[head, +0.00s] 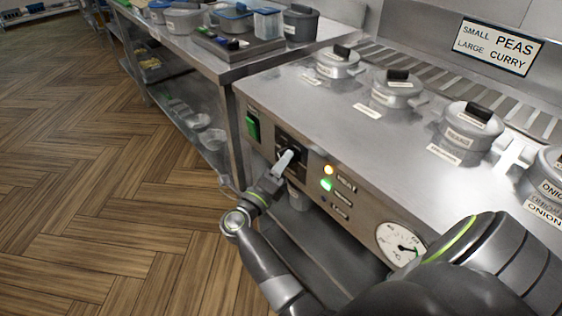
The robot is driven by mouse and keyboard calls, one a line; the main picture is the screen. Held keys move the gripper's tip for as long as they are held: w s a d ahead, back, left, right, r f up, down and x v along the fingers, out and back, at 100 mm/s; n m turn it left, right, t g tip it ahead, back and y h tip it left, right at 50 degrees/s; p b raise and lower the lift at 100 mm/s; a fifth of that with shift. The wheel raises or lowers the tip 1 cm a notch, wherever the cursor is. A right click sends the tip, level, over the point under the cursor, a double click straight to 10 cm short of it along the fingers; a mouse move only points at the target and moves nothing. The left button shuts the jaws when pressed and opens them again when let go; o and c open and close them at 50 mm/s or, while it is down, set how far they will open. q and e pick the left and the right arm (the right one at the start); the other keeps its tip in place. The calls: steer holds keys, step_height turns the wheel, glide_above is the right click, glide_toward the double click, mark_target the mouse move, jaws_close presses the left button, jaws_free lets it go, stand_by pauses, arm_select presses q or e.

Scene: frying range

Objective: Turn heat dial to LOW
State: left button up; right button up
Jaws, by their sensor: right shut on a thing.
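The heat dial (291,151) is a dark knob on the range's front panel, on a black plate between the green switch and the indicator lights. My right gripper (285,160) is at the dial and shut on it. The fingers hide much of the knob, so its setting cannot be read. An amber light (328,169) and a green light (326,184) are lit beside small labels too small to read. My left gripper is out of view.
Lidded pots (338,62) stand along the steel range top (300,85). A round gauge (400,244) sits on the front panel near my arm. A side table (225,66) with containers stands behind left. The wooden floor (90,180) at left is clear.

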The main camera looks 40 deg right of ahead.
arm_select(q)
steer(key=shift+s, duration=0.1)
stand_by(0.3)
arm_select(e)
steer(key=o, duration=1)
steer(key=shift+c, duration=0.2)
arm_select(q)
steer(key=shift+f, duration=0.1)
arm_select(e)
steer(key=shift+a+f, duration=0.1)
